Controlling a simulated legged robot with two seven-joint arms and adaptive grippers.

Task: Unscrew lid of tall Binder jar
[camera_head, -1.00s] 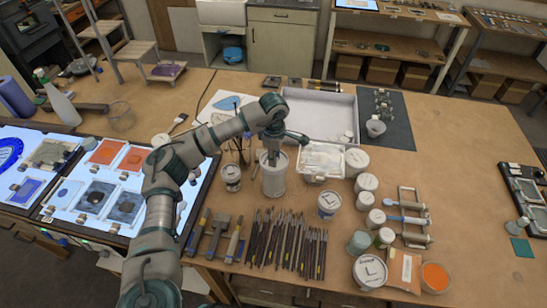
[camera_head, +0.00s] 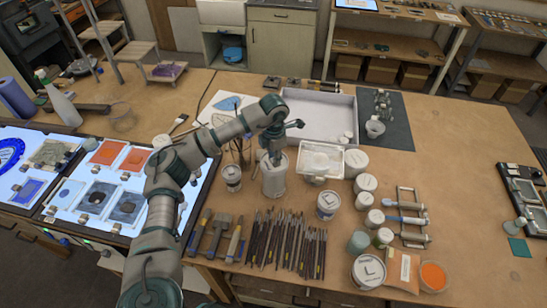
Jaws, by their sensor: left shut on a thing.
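The tall white jar (camera_head: 274,180) stands upright on the wooden table, left of the middle of the view. My left gripper (camera_head: 275,158) points down onto the jar's top and is shut on its lid. The lid is mostly hidden by the fingers, and I cannot tell whether it has turned on the jar. The jar's label cannot be read from here. My right gripper is not in view.
A smaller jar (camera_head: 231,177) stands close left of the tall jar. A white container (camera_head: 321,160) and a labelled jar (camera_head: 328,204) are to the right. Several brushes and tools (camera_head: 287,243) lie in front. The table's right side (camera_head: 465,190) is mostly clear.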

